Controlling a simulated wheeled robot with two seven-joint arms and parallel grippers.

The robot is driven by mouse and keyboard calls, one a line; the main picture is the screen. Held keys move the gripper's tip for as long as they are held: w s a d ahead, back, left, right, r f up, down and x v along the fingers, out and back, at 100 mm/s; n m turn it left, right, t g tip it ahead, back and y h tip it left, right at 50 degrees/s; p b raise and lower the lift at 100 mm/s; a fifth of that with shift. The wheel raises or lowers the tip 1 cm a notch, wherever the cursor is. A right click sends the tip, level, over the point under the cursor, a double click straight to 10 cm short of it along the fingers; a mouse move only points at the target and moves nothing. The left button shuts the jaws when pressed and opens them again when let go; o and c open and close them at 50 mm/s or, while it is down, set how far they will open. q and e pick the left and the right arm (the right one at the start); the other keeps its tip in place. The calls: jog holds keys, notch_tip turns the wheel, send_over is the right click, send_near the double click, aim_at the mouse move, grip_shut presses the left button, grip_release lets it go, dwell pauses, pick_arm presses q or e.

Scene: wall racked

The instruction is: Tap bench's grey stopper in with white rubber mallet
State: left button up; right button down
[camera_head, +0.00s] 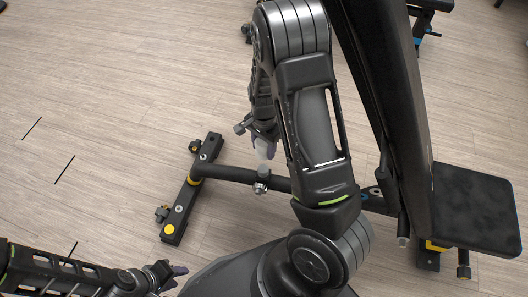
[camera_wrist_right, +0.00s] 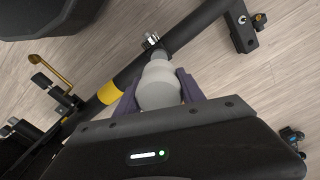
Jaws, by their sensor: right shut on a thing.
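My right gripper (camera_head: 262,140) is shut on the white rubber mallet (camera_head: 265,151). In the right wrist view the pale mallet head (camera_wrist_right: 158,85) shows between the purple fingers (camera_wrist_right: 158,96). The weight bench's dark floor tube (camera_head: 226,173) runs below the mallet. A small grey, metallic-looking fitting (camera_head: 262,180) sits on that tube, close to the mallet in the picture; it also shows in the right wrist view (camera_wrist_right: 152,41). I cannot tell for sure that it is the grey stopper, or if the mallet touches it. My left gripper (camera_head: 174,277) is open and empty, low at left.
The bench's foot bar (camera_head: 190,190) lies left of the mallet, with knobs at its ends. The black backrest (camera_head: 385,75) and seat (camera_head: 475,208) stand at right, close to my right arm. The wooden floor (camera_head: 100,110) at left is clear.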

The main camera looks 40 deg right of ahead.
dwell(0.4)
jog(key=shift+p, duration=0.3)
jog(key=b, duration=0.5)
send_over(264, 168)
notch_tip(264, 168, down, 6)
jog(key=shift+r+p, duration=0.35)
jog(key=shift+p, duration=0.35)
jog(key=shift+w, duration=0.1)
notch_tip(264, 168, down, 4)
jog(key=b, duration=0.3)
jog(key=shift+f, duration=0.1)
jog(key=shift+r+p, duration=1.2)
jog(key=shift+r, duration=0.15)
